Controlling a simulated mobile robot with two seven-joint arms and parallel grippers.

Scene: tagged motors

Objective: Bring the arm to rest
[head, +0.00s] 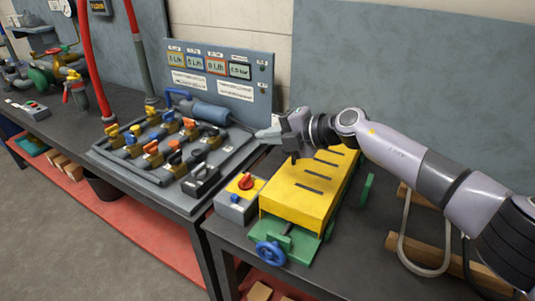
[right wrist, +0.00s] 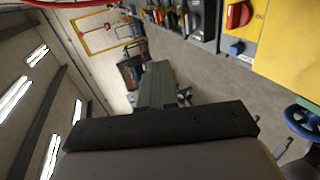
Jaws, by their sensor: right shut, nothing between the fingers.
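My right arm comes in from the right in the head view and reaches over the yellow slotted box. My right gripper (head: 268,133) is shut and empty, above the far left end of the yellow box (head: 292,200), near the right edge of the valve board. In the right wrist view, the shut gripper (right wrist: 160,85) points out over the floor, with nothing held. The left gripper does not show in either view.
A grey box with a red knob (head: 245,184) stands left of the yellow box. A blue handwheel (head: 270,253) is at its front. A valve board (head: 165,150) and an upright label panel (head: 218,80) are to the left. A bent pipe (head: 405,245) lies right.

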